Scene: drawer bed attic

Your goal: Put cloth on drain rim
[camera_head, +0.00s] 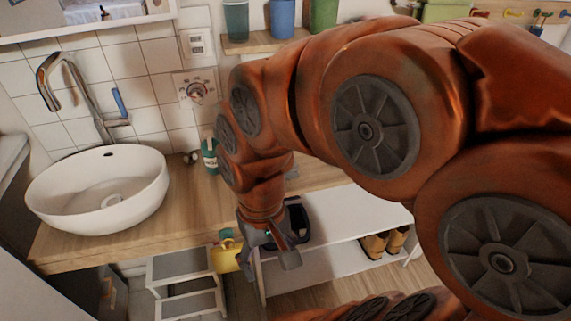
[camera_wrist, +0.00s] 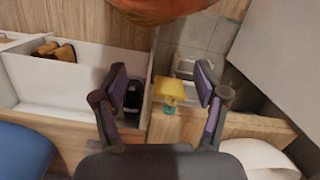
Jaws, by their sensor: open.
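My gripper (camera_head: 270,262) points down near the right end of the wooden counter; its fingers are apart and empty in the wrist view (camera_wrist: 162,78). A yellow item (camera_head: 228,257) with a teal part is beside and left of it. In the wrist view the yellow item (camera_wrist: 168,88) shows between the fingers, seemingly beyond them. I cannot tell whether it is the cloth; no other cloth is clear. The white basin (camera_head: 60,203) stands on the counter at left, with its drain (camera_head: 112,186) at the bottom. The wrist view shows only part of the basin (camera_wrist: 258,158).
A tall faucet (camera_head: 85,95) rises behind the basin. A teal bottle (camera_head: 210,155) stands by the tiled wall. A grey step stool (camera_head: 185,270) is below the counter. A white shelf unit (camera_head: 345,225) with a black container (camera_head: 298,222) is on the right.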

